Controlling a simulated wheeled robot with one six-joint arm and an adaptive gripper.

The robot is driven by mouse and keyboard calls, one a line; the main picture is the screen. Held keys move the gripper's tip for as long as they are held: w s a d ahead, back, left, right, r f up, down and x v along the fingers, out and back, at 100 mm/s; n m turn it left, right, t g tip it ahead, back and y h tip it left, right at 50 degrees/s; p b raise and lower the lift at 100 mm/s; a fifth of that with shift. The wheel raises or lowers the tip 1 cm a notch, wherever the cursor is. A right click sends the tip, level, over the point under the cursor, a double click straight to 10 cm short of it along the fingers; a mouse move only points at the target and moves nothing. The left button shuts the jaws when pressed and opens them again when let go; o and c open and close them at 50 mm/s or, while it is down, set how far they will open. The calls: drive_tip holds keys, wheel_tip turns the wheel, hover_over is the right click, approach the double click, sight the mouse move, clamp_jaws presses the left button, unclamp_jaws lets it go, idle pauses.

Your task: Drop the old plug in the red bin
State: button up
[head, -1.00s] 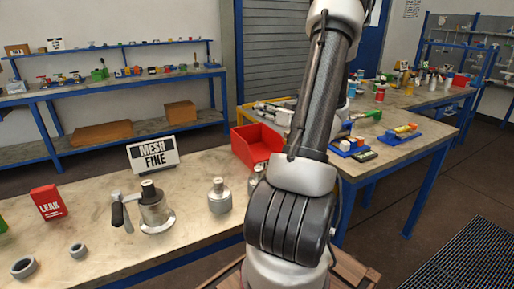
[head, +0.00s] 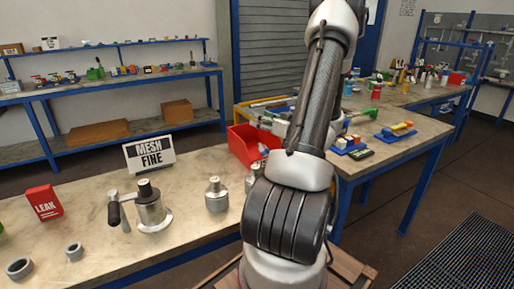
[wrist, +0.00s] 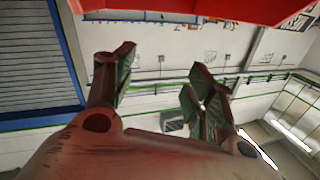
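The red bin (head: 240,150) stands at the back right of the near bench, partly behind my arm. The head view does not show my gripper, as my arm runs up out of the frame. A large red surface (wrist: 200,10) crosses the top of the wrist view, too close to identify for sure.
On the near bench stand a flanged vessel with a handle (head: 151,210), a smaller vessel (head: 216,196) and another partly hidden by my arm (head: 252,180). Two grey rings (head: 20,268), a red LEAK sign (head: 44,203) and a MESH FINE sign (head: 150,152) are also there.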

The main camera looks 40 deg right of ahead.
drive_tip(key=s, duration=1.2)
drive_tip(key=shift+d, duration=0.25)
